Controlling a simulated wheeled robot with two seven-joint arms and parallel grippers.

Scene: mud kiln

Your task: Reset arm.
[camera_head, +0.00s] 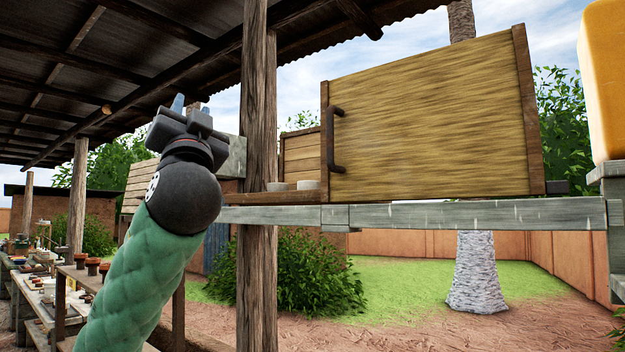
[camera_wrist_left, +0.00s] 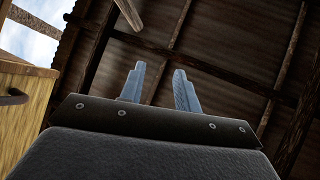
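My left arm comes in from the lower left in the head view, with a green padded forearm and a dark round wrist. Its gripper (camera_head: 187,104) points up under the roof, left of a wooden post. In the left wrist view the two pale blue-grey fingers (camera_wrist_left: 159,72) stand apart, with only the roof seen between them. The gripper is open and empty, touching nothing that I can see. My right gripper is in neither view.
A wooden post (camera_head: 257,120) stands close right of my left gripper. Beyond it, a wooden panel (camera_head: 430,120) with a dark handle (camera_head: 334,140) stands on a grey beam (camera_head: 450,214). Pale bowls (camera_head: 307,185) sit left of it. An orange block (camera_head: 605,80) is at far right.

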